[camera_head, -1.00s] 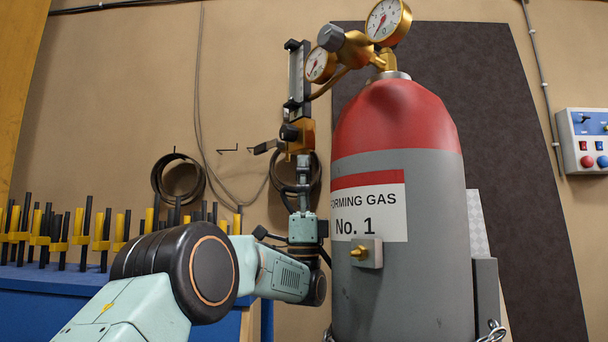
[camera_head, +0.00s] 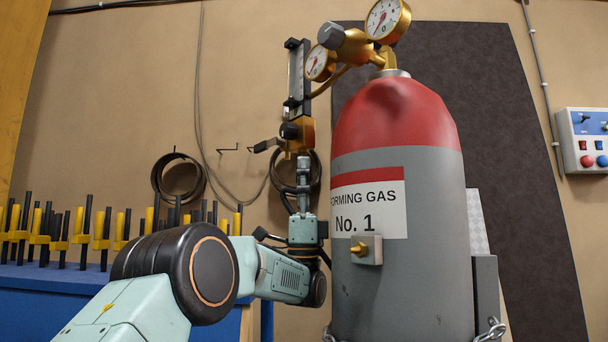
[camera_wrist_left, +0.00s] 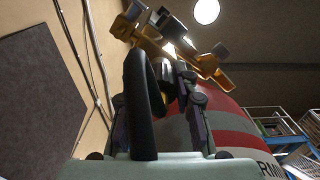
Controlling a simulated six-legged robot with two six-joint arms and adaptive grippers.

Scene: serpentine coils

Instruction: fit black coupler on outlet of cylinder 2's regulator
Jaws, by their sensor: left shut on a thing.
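A grey cylinder (camera_head: 410,270) with a red shoulder stands at the right of centre; its label reads FORMING GAS No. 1. No label with No. 2 shows. A brass regulator (camera_head: 352,47) with two gauges sits on top, with a flowmeter tube (camera_head: 296,75) and a brass block (camera_head: 300,137) hanging at its left. My left gripper (camera_head: 303,163) points up just below this block, shut. In the left wrist view, a black hose (camera_wrist_left: 143,110) loops between its fingers (camera_wrist_left: 168,85), below the brass parts (camera_wrist_left: 160,40). The coupler at the hose's end is hidden. My right gripper is out of view.
Dark coils (camera_head: 178,178) hang on the wall behind. A blue bench (camera_head: 60,280) with black and yellow clamps (camera_head: 100,235) is at the left. A control box (camera_head: 585,140) is at the far right. The cylinder's side is close to my left wrist.

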